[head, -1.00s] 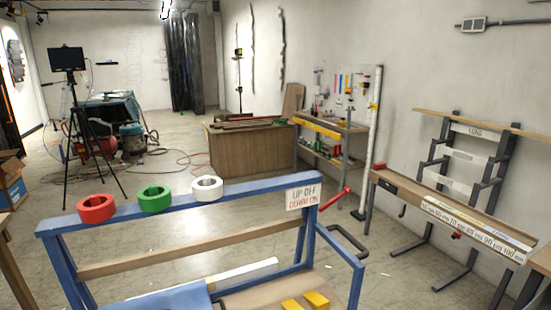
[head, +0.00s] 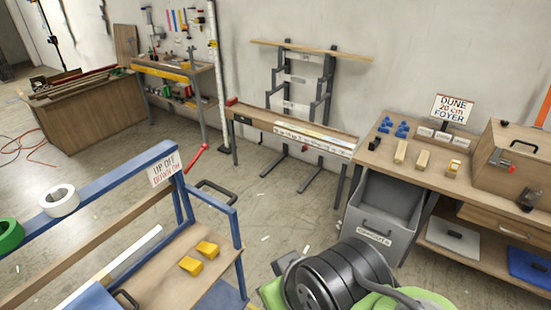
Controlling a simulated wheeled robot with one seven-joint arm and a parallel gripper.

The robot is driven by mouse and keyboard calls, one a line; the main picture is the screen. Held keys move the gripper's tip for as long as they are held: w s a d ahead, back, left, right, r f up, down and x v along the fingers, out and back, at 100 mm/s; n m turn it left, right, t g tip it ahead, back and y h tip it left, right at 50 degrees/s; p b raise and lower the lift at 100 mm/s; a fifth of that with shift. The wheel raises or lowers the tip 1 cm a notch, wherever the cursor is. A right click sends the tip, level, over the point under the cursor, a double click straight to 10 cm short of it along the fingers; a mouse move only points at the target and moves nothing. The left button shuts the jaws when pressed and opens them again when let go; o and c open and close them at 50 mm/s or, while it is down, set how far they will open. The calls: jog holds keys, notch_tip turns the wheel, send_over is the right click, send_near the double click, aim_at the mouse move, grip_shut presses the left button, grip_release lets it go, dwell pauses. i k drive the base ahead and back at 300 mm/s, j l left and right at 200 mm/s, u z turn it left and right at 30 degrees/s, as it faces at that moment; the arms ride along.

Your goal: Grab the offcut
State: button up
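I cannot tell which piece is the offcut. A pale strip with a tan end (head: 130,252) lies on the blue-framed cart at the lower left. Another long pale strip lies along the measuring bench (head: 255,117) by the wall. Two short wooden blocks, one left (head: 400,151) and one right (head: 423,160), stand on the right workbench. A grey bin (head: 378,222) below that bench has a label that seems to read "offcuts"; I see no piece in its visible part. My gripper is not in view.
A black drum-shaped body with green parts (head: 340,278) fills the bottom middle. The right bench holds blue pieces, a sign (head: 452,109) and a wooden box (head: 515,155). Floor shows between cart and measuring bench.

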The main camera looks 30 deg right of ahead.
aim_at(422, 157)
jog(key=z, duration=1.85)
